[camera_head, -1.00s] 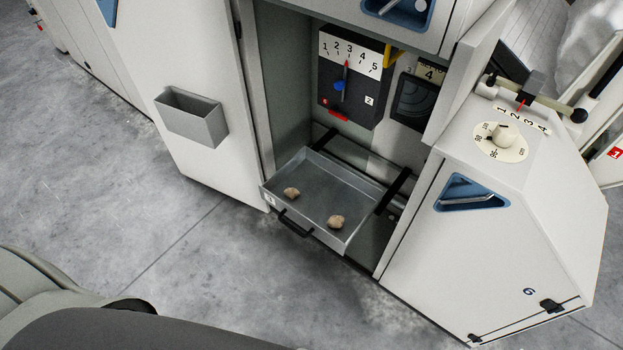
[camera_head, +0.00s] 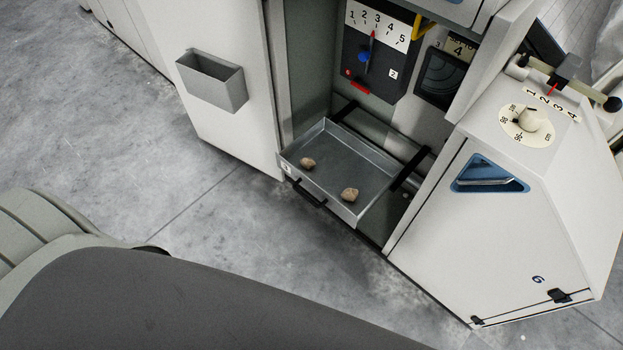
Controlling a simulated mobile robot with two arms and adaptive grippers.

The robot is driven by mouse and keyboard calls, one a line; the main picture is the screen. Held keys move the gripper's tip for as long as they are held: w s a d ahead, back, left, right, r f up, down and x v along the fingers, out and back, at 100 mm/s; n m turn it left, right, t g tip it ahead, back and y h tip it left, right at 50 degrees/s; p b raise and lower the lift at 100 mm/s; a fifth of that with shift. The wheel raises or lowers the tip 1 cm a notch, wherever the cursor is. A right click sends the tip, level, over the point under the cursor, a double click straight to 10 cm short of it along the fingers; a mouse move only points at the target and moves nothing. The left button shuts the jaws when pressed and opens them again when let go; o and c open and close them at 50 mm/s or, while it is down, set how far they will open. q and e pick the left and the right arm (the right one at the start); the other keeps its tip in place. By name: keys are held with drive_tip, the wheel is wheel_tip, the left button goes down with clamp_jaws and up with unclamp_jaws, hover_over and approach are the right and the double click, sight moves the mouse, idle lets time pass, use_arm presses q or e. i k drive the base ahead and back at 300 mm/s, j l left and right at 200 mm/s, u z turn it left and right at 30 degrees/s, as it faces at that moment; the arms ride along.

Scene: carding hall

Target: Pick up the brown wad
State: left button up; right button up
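Two small brownish wads lie apart in a pulled-out grey metal tray (camera_head: 345,165) low in the open machine cabinet. One wad (camera_head: 307,163) is near the tray's left front corner. The other wad (camera_head: 350,195) is near the front right and looks slightly browner. Both rest on the tray floor, and nothing touches them from above. Neither of my grippers shows in the head view, so their state cannot be seen.
A black handle (camera_head: 309,194) is on the tray's front. An empty-looking grey bin (camera_head: 212,82) hangs on the open door at left. A white cabinet (camera_head: 510,210) with a dial (camera_head: 527,124) stands close at right. The concrete floor (camera_head: 190,190) in front is clear.

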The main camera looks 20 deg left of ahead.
sight(306, 162)
drive_tip(key=i+u, duration=0.25)
drive_tip(key=u, duration=0.15)
drive_tip(key=i+l+u, duration=0.1)
drive_tip(key=u, duration=0.3)
drive_tip(key=i, duration=0.1)
